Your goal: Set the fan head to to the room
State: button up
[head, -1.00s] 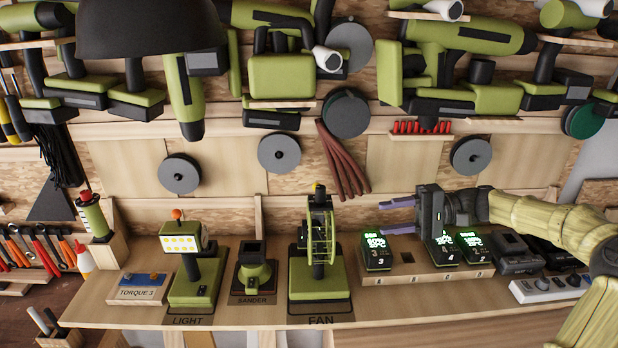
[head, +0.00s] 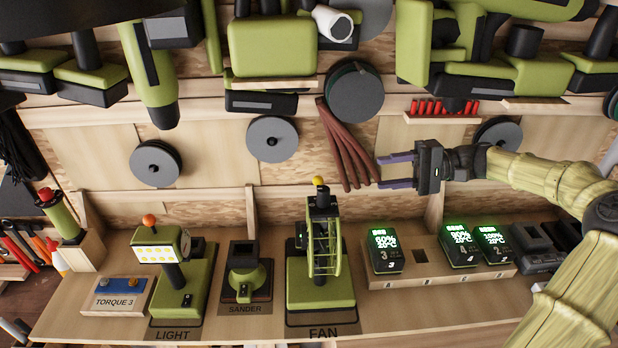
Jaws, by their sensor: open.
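The fan (head: 322,262) stands upright on its green base on the workbench, above the label "FAN". Its round green caged head is seen nearly edge-on, with the cage on the right side and a dark body on the left. A yellow knob (head: 319,181) sits on top. My gripper (head: 396,171) is open and empty, with two purple fingers pointing left. It is up and to the right of the fan head in the picture, apart from it, in front of the back wall.
A battery rack (head: 440,272) with several lit batteries is right of the fan. A sander (head: 244,273) and a work light (head: 170,260) stand on the left. Red-brown hoses (head: 345,150) hang behind, near my fingertips. Green tools hang above.

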aim_at(315, 177)
jog(key=a+p, duration=0.1)
jog(key=a, duration=0.4)
jog(key=a+f+p, duration=0.1)
jog(key=a+p, duration=0.1)
jog(key=a, duration=0.3)
jog(key=a+p, duration=0.2)
jog(key=a, duration=0.4)
jog(key=shift+a+f, duration=0.1)
jog(key=shift+f, duration=0.15)
jog(key=shift+a+f, duration=0.25)
jog(key=shift+a, duration=0.3)
grip_shut()
